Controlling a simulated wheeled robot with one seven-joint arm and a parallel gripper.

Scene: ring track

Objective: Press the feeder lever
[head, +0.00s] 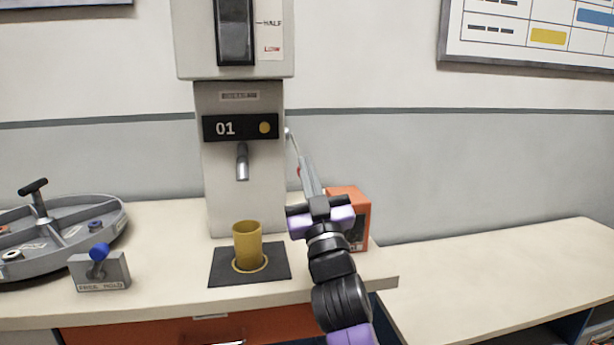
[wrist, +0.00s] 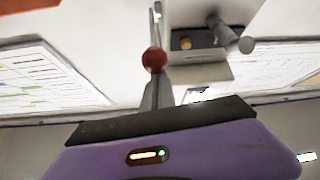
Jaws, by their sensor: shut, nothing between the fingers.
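The feeder (head: 243,185) is a tall pale machine with a dark display reading 01, an amber light and a spout. Its lever (head: 292,146) is a thin rod on the right side with a red ball end (head: 299,170), mostly hidden behind my fingers. In the wrist view the red ball (wrist: 154,60) shows whole, overlapping the finger ends. My gripper (head: 302,160) is shut and empty, its fingers pointing up beside the feeder at the ball; it also shows in the wrist view (wrist: 156,80). Whether the fingers touch the ball I cannot tell.
A yellow cup (head: 247,244) stands on a dark mat (head: 225,272) under the spout. An orange box (head: 361,222) stands behind my gripper. A round grey tray (head: 112,218) and a block with a blue knob (head: 99,271) are at left. The right counter (head: 490,275) is clear.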

